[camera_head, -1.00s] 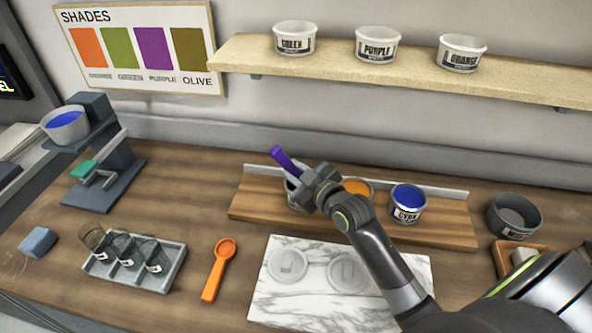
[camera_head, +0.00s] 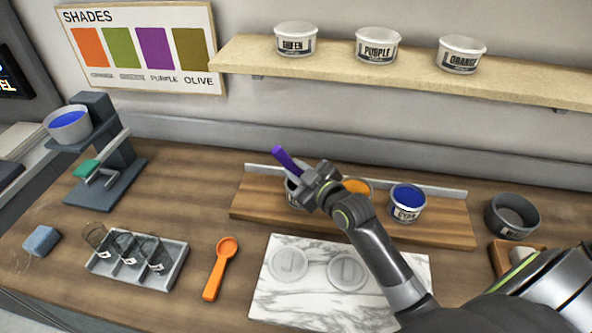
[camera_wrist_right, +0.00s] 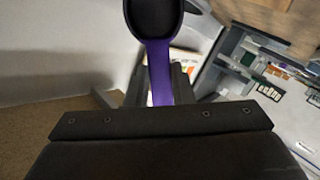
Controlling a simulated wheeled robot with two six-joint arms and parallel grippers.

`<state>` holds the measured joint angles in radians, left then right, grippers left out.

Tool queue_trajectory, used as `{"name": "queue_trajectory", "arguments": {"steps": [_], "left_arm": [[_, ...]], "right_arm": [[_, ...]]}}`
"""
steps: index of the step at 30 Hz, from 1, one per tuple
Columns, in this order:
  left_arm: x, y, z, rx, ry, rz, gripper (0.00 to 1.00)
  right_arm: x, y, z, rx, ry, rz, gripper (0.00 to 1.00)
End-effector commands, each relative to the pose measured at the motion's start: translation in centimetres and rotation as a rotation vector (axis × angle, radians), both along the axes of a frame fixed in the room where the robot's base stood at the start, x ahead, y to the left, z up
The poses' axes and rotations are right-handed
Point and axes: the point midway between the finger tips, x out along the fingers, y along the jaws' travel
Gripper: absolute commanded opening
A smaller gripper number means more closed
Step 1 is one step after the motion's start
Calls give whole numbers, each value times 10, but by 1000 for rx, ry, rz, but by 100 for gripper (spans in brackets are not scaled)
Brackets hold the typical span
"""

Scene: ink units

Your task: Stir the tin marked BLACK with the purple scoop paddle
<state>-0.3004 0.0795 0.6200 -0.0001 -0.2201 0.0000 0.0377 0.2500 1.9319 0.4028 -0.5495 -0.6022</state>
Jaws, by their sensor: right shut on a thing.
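My right gripper (camera_head: 314,190) is shut on the purple scoop paddle (camera_head: 285,158), over the leftmost tin (camera_head: 291,192) on the wooden rack. The paddle is tilted, with one purple end sticking up to the left. In the right wrist view the purple paddle (camera_wrist_right: 158,70) runs between the fingers to a rounded end with a dark inside. The gripper hides most of that tin, and its label cannot be read. I cannot tell whether the paddle touches the ink. My left gripper is not in view.
Beside it stand a tin of orange-yellow ink (camera_head: 356,188) and the CYAN tin (camera_head: 407,202). A marble slab (camera_head: 275,300) with two lids lies in front. An orange scoop (camera_head: 220,268), a tray of glasses (camera_head: 165,282) and a dark bowl (camera_head: 512,215) stand around. Labelled tubs sit on the shelf (camera_head: 330,65).

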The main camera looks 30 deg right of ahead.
Motion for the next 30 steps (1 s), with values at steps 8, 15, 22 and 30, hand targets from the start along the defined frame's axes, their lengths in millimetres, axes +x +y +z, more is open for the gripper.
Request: {"name": "queue_trajectory", "arguments": {"steps": [8,15,22,30], "left_arm": [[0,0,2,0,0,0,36],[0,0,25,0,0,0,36],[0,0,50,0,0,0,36],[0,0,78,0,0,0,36]], "right_arm": [[0,0,2,0,-1,0,0],[0,0,28,1,-2,1,0],[0,0,56,1,-1,0,0],[0,0,86,0,0,0,0]]}}
